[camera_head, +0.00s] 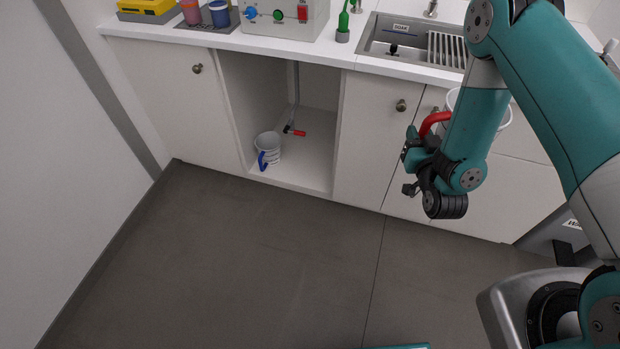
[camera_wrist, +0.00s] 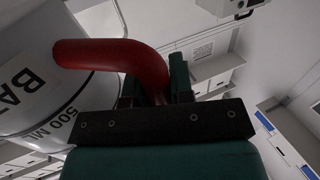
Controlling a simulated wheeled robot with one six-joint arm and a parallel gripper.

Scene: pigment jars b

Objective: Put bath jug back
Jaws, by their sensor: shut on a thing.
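The bath jug (camera_wrist: 28,90) is white with dark lettering that begins "BAT" and a "500 ML" mark. Its red handle (camera_wrist: 115,55) is between the fingers of my gripper (camera_wrist: 155,90), which is shut on it. In the head view the red handle (camera_head: 433,123) shows beside my gripper (camera_head: 422,143), in front of the right-hand cupboard doors. My arm hides most of the jug's body (camera_head: 504,117) there. The jug is held up off the floor, below the counter edge near the sink.
A white jug with a blue handle (camera_head: 268,147) stands in the open cupboard bay (camera_head: 318,150), near a red-handled pipe valve (camera_head: 295,132). The floor (camera_head: 230,260) is mostly clear.

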